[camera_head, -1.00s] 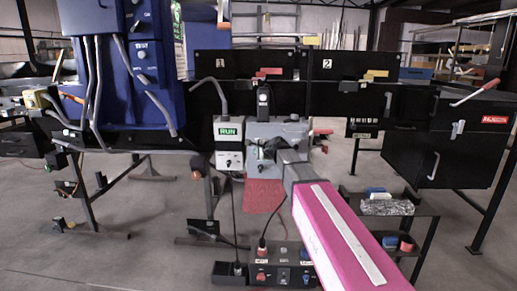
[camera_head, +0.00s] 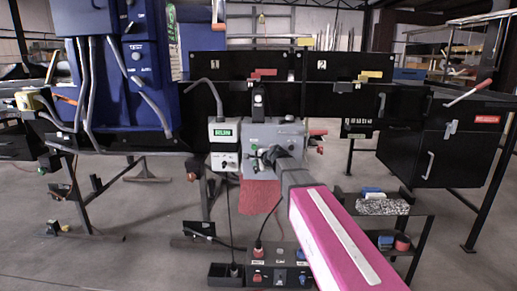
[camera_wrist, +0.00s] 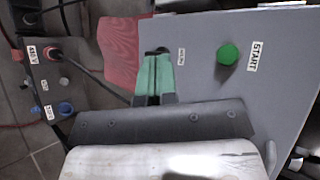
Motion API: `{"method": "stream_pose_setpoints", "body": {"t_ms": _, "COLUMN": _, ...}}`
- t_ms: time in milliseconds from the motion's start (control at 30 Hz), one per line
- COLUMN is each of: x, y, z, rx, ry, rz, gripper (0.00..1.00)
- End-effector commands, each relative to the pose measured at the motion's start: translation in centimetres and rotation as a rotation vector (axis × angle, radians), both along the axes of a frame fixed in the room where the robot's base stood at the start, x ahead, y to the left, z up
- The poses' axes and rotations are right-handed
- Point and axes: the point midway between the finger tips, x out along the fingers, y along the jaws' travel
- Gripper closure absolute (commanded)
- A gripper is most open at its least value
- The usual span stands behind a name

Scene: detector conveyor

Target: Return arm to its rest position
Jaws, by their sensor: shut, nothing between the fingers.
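My gripper (camera_head: 271,157) is in front of the grey control box (camera_head: 258,136) on the conveyor in the head view, at the end of my pink arm. In the wrist view its green-padded fingers (camera_wrist: 154,62) are together and empty. They lie in front of the grey panel's left part, to the left of a round green button (camera_wrist: 228,54) beside a START label. The fingers look apart from the button. Whether they touch the panel cannot be told.
A box with a green RUN sign (camera_head: 223,134) adjoins the control box on its left. A red mat-like flap (camera_head: 259,195) hangs below. A power box (camera_head: 275,265) stands low in front. A small shelf (camera_head: 420,211) with items is at right.

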Motion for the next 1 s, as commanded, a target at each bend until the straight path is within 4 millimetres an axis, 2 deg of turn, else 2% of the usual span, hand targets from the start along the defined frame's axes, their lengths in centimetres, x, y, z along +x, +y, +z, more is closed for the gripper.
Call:
{"method": "stream_pose_setpoints", "body": {"t_ms": 33, "x": -1.8, "y": -1.3, "z": -2.2, "rx": -0.073, "ry": 0.011, "rz": 0.031, "gripper": 1.0}}
{"method": "stream_pose_setpoints", "body": {"t_ms": 200, "x": -7.7, "y": -6.4, "z": -10.2, "rx": -0.383, "ry": 0.061, "rz": 0.21, "gripper": 1.0}}
{"method": "stream_pose_setpoints", "body": {"t_ms": 367, "x": -14.2, "y": -11.4, "z": -16.7, "rx": -0.645, "ry": 0.138, "rz": 0.42, "gripper": 1.0}}
{"method": "stream_pose_setpoints", "body": {"t_ms": 500, "x": -20.5, "y": -15.7, "z": -21.3, "rx": -0.831, "ry": 0.226, "rz": 0.631, "gripper": 1.0}}
{"method": "stream_pose_setpoints", "body": {"t_ms": 600, "x": -24.5, "y": -18.3, "z": -23.5, "rx": -0.925, "ry": 0.286, "rz": 0.773, "gripper": 1.0}}
{"method": "stream_pose_setpoints", "body": {"t_ms": 733, "x": -28.2, "y": -20.5, "z": -25.2, "rx": -0.995, "ry": 0.344, "rz": 0.913, "gripper": 1.0}}
{"method": "stream_pose_setpoints", "body": {"t_ms": 833, "x": -29.6, "y": -21.5, "z": -25.8, "rx": -1.02, "ry": 0.367, "rz": 0.973, "gripper": 1.0}}
{"method": "stream_pose_setpoints", "body": {"t_ms": 1000, "x": -30.0, "y": -21.8, "z": -26.0, "rx": -1.031, "ry": 0.376, "rz": 0.996, "gripper": 1.0}}
